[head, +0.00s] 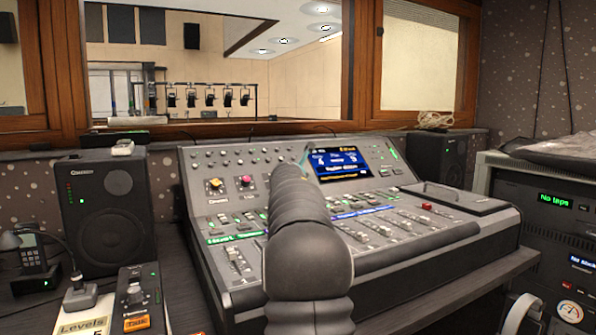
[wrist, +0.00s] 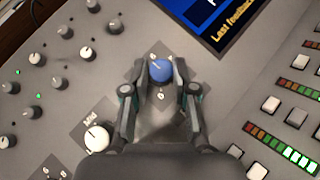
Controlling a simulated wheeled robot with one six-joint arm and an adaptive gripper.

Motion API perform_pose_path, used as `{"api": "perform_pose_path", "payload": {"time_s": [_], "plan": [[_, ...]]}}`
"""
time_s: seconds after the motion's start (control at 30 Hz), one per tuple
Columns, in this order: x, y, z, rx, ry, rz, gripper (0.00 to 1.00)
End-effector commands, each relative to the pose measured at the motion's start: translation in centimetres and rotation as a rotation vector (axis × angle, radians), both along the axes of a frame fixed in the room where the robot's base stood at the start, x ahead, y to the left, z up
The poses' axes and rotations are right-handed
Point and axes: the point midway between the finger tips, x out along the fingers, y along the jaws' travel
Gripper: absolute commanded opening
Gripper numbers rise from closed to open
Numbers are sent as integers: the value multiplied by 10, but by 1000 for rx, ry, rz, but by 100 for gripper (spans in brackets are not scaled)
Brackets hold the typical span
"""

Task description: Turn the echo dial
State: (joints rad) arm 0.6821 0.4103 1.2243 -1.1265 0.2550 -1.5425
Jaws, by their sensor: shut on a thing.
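A blue dial (wrist: 160,70) sits on the grey mixing console (head: 200,175), just below the screen's corner in the wrist view. My gripper (wrist: 162,75) is shut on the blue dial, one finger on each side. My arm hides this dial and my gripper in the head view. A yellow dial (head: 215,185) and a pink dial (head: 246,181) stand in a row left of my arm. A white dial (wrist: 96,138) with a label beside it is left of my gripper. I cannot read which dial is marked echo.
The console's screen (head: 341,163) is lit. Several faders (head: 400,228) lie right of my arm and small knobs (wrist: 87,54) lie up and left of my gripper. A black speaker (head: 103,210) stands left of the console.

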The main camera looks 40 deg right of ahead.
Motion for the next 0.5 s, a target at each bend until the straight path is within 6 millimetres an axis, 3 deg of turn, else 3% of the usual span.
{"api": "perform_pose_path", "payload": {"time_s": [0.03,0.5], "plan": [[6,5,8,22,-15,-19,0],[10,5,8,261,-96,-307,0]]}}
